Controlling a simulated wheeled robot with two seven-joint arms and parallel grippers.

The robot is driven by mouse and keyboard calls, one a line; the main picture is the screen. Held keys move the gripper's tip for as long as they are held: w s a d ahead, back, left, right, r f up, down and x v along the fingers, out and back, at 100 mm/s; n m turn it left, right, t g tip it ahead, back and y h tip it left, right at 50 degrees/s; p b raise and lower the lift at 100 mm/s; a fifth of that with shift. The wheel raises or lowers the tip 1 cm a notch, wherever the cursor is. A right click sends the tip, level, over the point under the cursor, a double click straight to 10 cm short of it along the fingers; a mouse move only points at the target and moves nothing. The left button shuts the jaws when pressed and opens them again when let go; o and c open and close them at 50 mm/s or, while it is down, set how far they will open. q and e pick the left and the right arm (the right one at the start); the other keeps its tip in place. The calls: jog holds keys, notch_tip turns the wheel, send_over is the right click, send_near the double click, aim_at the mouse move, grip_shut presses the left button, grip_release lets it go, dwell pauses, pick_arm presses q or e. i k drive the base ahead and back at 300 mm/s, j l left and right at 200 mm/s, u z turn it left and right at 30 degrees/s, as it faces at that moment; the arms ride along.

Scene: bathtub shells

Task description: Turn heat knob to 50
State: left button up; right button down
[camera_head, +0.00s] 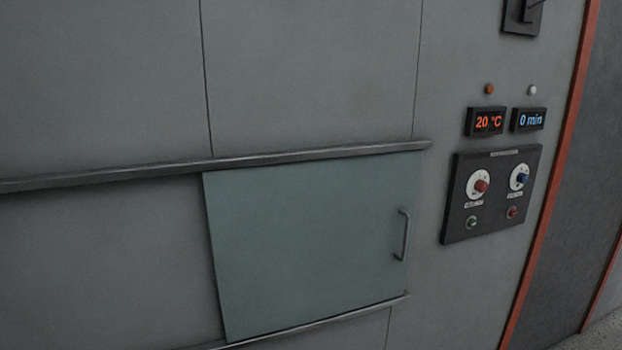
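The control panel (490,225) is a dark plate on the grey wall at the right. It carries a red knob (481,186) on a white dial at the left and a blue knob (522,179) on a white dial at the right. Above the panel, a red display (486,121) reads 20 °C and a blue display (528,119) reads 0 min. The print under the dials is too small to read. Neither of my grippers shows in the head view.
A green push button (471,222) and a red one (512,212) sit below the knobs. A greenish sliding door (310,240) with a handle (403,235) covers the middle, between an upper rail (110,172) and a lower rail. A dark switch box (522,16) is at the top right.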

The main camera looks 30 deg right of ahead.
aim_at(481, 185)
jog(key=z, duration=1.8)
